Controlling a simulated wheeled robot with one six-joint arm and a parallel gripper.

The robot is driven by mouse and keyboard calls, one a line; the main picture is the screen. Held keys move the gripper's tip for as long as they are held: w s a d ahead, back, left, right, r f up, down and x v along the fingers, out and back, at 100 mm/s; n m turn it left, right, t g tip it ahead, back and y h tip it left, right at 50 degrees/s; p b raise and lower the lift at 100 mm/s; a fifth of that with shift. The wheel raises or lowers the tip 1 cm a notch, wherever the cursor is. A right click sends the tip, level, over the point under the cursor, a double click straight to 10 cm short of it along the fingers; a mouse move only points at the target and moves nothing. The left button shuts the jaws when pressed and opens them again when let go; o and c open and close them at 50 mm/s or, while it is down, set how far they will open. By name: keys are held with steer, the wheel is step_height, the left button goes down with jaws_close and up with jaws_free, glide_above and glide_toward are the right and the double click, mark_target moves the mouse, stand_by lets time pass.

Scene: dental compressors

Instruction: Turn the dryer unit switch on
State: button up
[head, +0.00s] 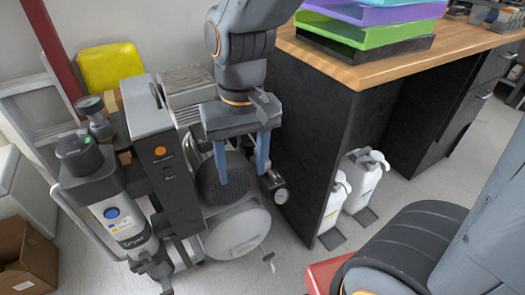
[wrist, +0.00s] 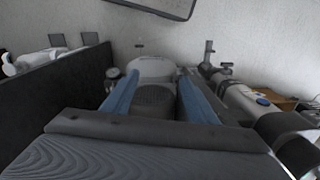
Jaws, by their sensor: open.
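The compressor and dryer assembly stands at the left in the head view. Its tall grey box (head: 172,180) carries a round orange control (head: 160,151) on its front face. In front and to the left is a light cylindrical dryer column (head: 120,222) with a round blue mark (head: 111,212); it also shows at the right of the wrist view (wrist: 243,97). I cannot tell which of these is the switch. My gripper (head: 242,168) is open and empty, fingers pointing down over the dark ribbed motor (head: 224,186), right of the box. The orange control is not visible in the wrist view.
A pressure gauge (head: 281,196) sits close right of my gripper. A dark desk panel (head: 305,130) stands beyond it, with white bottles (head: 360,180) under the desk. A cardboard box (head: 28,262) lies at the lower left. Grey floor is bare in front of the compressor.

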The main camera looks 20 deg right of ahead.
steer(key=w+d+f+m+p, duration=0.25)
steer(key=w+m, duration=0.25)
steer(key=w, duration=0.3)
steer(key=m+p, duration=0.7)
steer(key=m, duration=0.4)
glide_above(272, 174)
step_height(272, 174, down, 15)
steer(key=shift+r, duration=0.1)
steer(key=shift+f, duration=3.6)
steer(key=c, duration=1.1)
steer(key=shift+o, duration=0.2)
